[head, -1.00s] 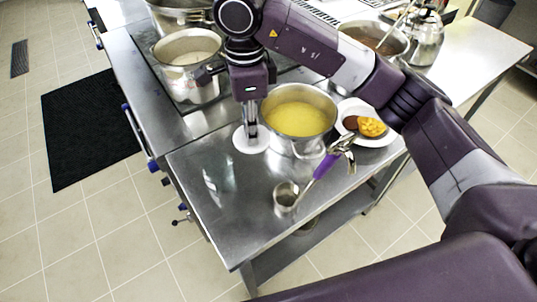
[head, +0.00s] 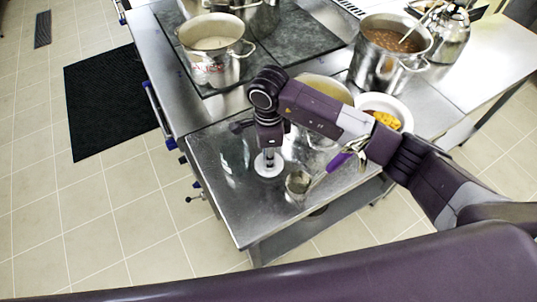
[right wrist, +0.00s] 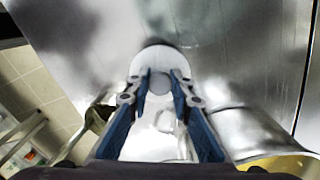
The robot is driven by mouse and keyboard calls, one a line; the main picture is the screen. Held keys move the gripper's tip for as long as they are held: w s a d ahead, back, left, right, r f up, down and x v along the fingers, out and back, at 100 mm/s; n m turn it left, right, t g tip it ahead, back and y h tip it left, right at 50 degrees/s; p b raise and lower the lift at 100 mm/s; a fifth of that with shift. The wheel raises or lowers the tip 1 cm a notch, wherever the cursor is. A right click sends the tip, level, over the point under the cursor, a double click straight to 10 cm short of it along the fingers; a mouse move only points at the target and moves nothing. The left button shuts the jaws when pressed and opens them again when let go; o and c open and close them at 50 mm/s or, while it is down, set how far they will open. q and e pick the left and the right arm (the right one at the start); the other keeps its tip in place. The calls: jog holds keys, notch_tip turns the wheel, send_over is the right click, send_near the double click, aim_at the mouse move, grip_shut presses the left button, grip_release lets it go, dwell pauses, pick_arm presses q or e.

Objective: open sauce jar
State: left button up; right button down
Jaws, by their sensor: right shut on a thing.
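My right gripper (head: 268,155) points down over the steel table and is shut on the small grey knob of a round white lid (head: 268,167). In the right wrist view the lid (right wrist: 160,58) lies beyond the fingertips, with its knob (right wrist: 160,82) between them. I cannot tell whether the lid touches the table. A pale, glassy shape (head: 236,158), perhaps the sauce jar, shows left of the gripper; it is hard to tell from the table's reflections. My left gripper is not in view.
A ladle (head: 298,184) with a purple handle lies just right of the lid. A pot of yellow liquid (head: 318,86) stands behind my right arm, with a white plate of food (head: 397,106) to its right. Steel pots (head: 213,55) stand further back. The table's front corner is clear.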

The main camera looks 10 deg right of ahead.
jog(key=shift+f, duration=0.1)
jog(key=shift+f, duration=0.15)
jog(key=c, duration=1.7)
grip_release()
jog(key=shift+c, duration=0.2)
